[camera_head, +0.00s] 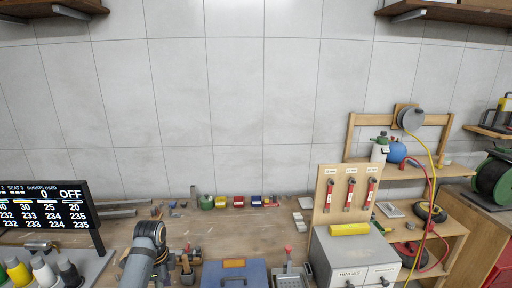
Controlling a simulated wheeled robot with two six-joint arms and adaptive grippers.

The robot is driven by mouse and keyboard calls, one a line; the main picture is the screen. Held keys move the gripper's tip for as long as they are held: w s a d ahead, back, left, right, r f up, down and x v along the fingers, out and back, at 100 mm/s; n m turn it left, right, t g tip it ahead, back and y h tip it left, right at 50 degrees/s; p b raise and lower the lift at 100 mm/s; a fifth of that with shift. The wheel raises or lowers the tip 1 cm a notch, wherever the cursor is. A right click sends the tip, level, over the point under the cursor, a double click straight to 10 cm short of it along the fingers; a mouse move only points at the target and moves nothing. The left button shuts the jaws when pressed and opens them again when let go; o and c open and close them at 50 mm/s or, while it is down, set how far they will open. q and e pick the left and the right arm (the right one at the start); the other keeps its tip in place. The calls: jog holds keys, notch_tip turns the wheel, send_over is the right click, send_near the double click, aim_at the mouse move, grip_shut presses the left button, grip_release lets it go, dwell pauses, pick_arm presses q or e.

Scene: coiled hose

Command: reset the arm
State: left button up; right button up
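A grey arm link with a dark round joint (149,236), which looks like part of my own arm, rises from the bottom edge left of centre. It stands in front of the workbench (250,238). I cannot make out gripper fingers on it. No part of my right arm shows. A yellow hose (428,150) hangs from a grey round reel (411,119) on a wooden frame at the right. A red hose (433,190) hangs near it.
A blue toolbox (235,272), a grey cabinet (352,258) and a tool panel (330,195) stand on the bench. A display (48,207) and spools (43,270) are at the left. A dark green reel (492,178) is at far right. The bench's middle is fairly clear.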

pick_arm(q)
jog(key=s+d+f+n+t, duration=0.2)
jog(key=s+f+n, duration=0.55)
jog(key=s, duration=0.45)
jog(key=s+d+r+n+t, duration=0.1)
jog(key=s+r+n, duration=0.2)
jog(key=s+n, duration=0.65)
jog(key=s+a+f+m+g+b, duration=0.1)
jog(key=s+f+b, duration=0.2)
jog(key=f, duration=1.4)
jog(key=s+a+f+m+b, duration=0.1)
jog(key=s+a+f+b, duration=0.1)
jog(key=f, duration=1.5)
jog(key=s+f+g+b, duration=0.1)
jog(key=s+f+b, duration=0.2)
jog(key=s+f, duration=1.3)
jog(key=shift+s+a+f+n+y, duration=0.3)
jog(key=shift+s, duration=0.45)
pick_arm(e)
notch_tip(320, 180, down, 8)
jog(key=shift+w, duration=0.2)
